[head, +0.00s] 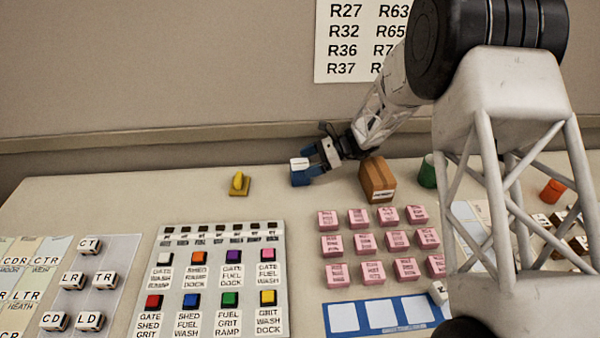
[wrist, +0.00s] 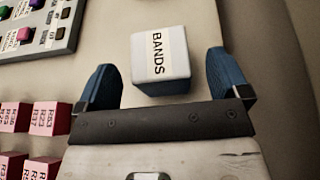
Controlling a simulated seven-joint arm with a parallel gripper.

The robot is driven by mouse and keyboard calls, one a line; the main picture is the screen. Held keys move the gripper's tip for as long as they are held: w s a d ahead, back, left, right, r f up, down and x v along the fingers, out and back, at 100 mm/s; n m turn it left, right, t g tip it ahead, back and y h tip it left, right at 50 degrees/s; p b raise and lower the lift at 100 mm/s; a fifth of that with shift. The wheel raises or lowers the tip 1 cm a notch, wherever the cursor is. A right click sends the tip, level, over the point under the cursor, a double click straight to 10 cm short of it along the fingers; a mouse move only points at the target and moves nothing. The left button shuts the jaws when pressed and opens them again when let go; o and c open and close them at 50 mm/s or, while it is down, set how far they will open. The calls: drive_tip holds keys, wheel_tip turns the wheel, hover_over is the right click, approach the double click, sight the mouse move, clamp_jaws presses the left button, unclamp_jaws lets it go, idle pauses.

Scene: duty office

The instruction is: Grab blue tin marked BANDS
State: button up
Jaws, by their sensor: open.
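The tin marked BANDS (head: 300,180) stands on the desk near the back edge. It shows blue sides and a pale top in the head view. In the wrist view the tin (wrist: 160,88) looks pale grey, with a white label reading BANDS on top. My gripper (head: 312,162) is right beside the tin, reaching in from the right. In the wrist view its two blue fingers are spread, one on each side of the tin, with a gap on both sides. The gripper holds nothing. I cannot tell its exact height against the tin.
A brown carton (head: 378,180) stands just right of my gripper, with a green cup (head: 428,172) beyond it. A yellow object (head: 239,184) is to the left. Pink blocks (head: 365,242) in rows and a button panel (head: 210,280) lie in front.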

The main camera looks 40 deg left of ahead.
sight(300, 164)
drive_tip(key=shift+x, duration=1.7)
drive_tip(key=c, duration=1.1)
drive_tip(key=shift+o, duration=0.2)
drive_tip(key=shift+r, duration=1.45)
drive_tip(key=shift+s+d+r, duration=0.1)
drive_tip(key=shift+d+r, duration=0.1)
drive_tip(key=shift+r, duration=0.15)
drive_tip(key=s+d+r, duration=0.1)
drive_tip(key=s+d, duration=0.8)
drive_tip(key=d, duration=0.3)
drive_tip(key=shift+s, duration=0.35)
